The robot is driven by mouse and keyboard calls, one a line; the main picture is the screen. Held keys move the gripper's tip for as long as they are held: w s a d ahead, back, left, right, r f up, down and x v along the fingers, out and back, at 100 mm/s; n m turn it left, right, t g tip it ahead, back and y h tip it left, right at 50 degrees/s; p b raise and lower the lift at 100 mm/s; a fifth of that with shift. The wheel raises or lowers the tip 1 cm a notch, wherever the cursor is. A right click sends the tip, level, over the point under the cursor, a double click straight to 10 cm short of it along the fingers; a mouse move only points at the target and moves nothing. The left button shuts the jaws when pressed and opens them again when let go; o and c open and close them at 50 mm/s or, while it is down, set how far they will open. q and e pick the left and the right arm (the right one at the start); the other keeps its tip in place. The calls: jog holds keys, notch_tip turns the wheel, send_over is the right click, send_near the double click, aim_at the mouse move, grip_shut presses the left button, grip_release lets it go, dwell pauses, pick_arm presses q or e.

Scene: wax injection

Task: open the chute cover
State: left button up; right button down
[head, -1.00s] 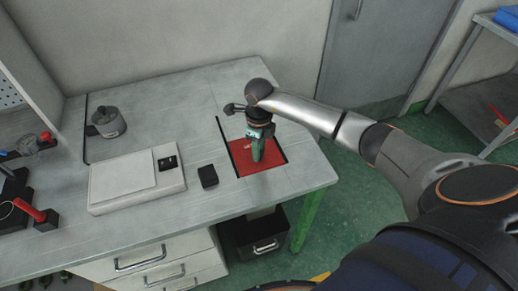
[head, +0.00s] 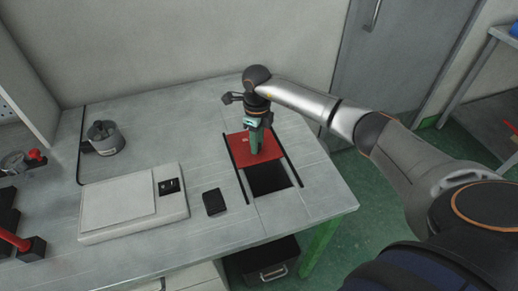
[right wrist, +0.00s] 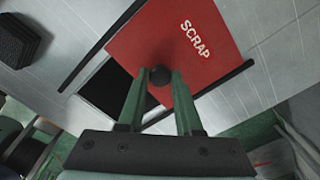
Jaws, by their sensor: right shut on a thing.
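The red chute cover (head: 242,150) lies flat between two dark rails on the table, slid toward the back. In front of it a dark square opening (head: 268,180) shows. In the right wrist view the cover (right wrist: 205,35) bears the word SCRAP, and part of the dark opening (right wrist: 105,92) shows beside it. My right gripper (head: 257,152) reaches down onto the cover. In the right wrist view its green fingers (right wrist: 159,80) are shut on the cover's round black knob (right wrist: 160,75). My left gripper is not in view.
A small black block (head: 214,202) and a white flat device (head: 130,205) lie left of the opening. A grey pot (head: 104,138) stands at the back left. A black bin (head: 265,262) is below the table. The front right tabletop is clear.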

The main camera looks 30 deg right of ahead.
jog(key=shift+w+d, duration=0.1)
jog(key=shift+w, duration=0.35)
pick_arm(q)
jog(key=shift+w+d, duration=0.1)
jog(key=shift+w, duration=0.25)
pick_arm(e)
jog(key=shift+s, duration=0.1)
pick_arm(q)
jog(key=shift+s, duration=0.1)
pick_arm(e)
jog(key=c, duration=0.6)
grip_release()
jog(key=shift+r, duration=0.1)
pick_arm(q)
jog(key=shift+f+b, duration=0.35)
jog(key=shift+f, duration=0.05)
pick_arm(e)
notch_tip(320, 180, up, 12)
jog(key=shift+r, duration=0.2)
